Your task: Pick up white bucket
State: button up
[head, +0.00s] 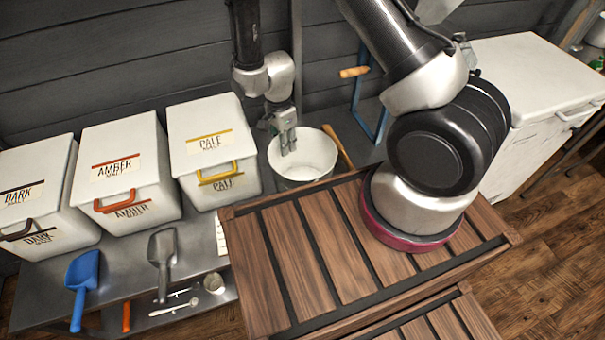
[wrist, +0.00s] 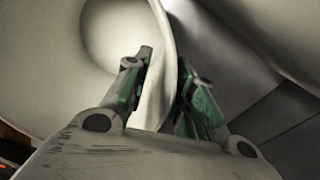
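The white bucket (head: 312,152) is round and open-topped. It stands upright on the metal bench, between the pale bin and the slatted wooden top, which hides part of its front. My gripper (head: 287,142) points down at the bucket's left back rim. In the wrist view the bucket wall (wrist: 162,75) runs up between my gripper's two green-padded fingers (wrist: 166,92), one on each side of it. The bucket's lower part is hidden in the head view.
Lidded white bins labelled dark (head: 32,190), amber (head: 125,170) and pale (head: 212,150) stand left on the metal bench (head: 110,262). A blue scoop (head: 82,285) and grey scoop (head: 162,260) lie in front. The slatted wooden top (head: 290,255) is close by at front right.

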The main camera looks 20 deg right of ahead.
grip_shut()
jog(key=shift+r, duration=0.1)
